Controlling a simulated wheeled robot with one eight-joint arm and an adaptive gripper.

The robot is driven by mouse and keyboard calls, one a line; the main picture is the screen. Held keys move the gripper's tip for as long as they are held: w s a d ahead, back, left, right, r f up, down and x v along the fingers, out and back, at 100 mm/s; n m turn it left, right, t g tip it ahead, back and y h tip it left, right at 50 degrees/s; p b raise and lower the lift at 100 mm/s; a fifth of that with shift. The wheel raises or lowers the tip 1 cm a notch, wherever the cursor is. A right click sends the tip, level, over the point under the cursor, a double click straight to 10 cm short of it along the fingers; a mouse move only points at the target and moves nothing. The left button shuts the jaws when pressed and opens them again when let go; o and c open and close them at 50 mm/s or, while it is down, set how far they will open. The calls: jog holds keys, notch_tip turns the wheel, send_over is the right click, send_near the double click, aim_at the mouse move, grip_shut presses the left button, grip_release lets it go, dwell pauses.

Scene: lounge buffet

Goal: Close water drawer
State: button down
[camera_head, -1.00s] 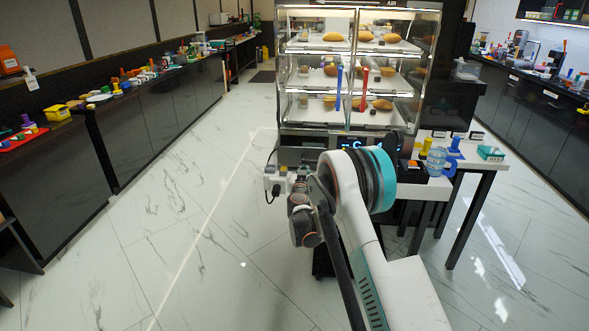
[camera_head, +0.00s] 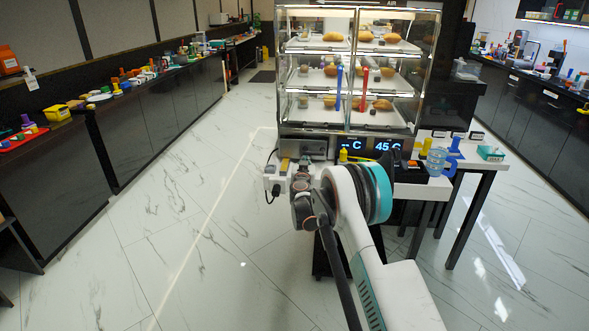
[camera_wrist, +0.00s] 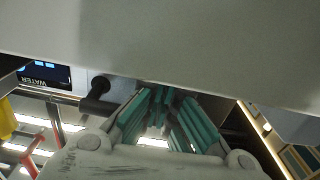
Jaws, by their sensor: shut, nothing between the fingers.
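The water drawer appears to be the silver-grey panel (camera_head: 303,147) low on the left of the display cabinet, left of its blue-lit display. I cannot tell how far it stands out. In the wrist view, an upside-down WATER label (camera_wrist: 45,81) shows beside a dark rounded handle or knob (camera_wrist: 98,91). A broad plain grey surface (camera_wrist: 170,40) fills the top of that view, close to my gripper. My gripper (camera_wrist: 165,97) has its teal fingers shut and empty, with their tips at or very near that surface; contact is unclear. In the head view, my wrist hides part of the cabinet's lower front.
The glass cabinet (camera_head: 281,75) holds bread on shelves, with blue (camera_head: 339,88) and red (camera_head: 364,90) upright handles. Long counters line both sides. The floor at left is clear.

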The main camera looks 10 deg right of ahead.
jog(key=shift+w, duration=0.15)
jog(key=shift+x, duration=1.4)
jog(key=shift+v, duration=4.6)
jog(key=shift+r, duration=0.1)
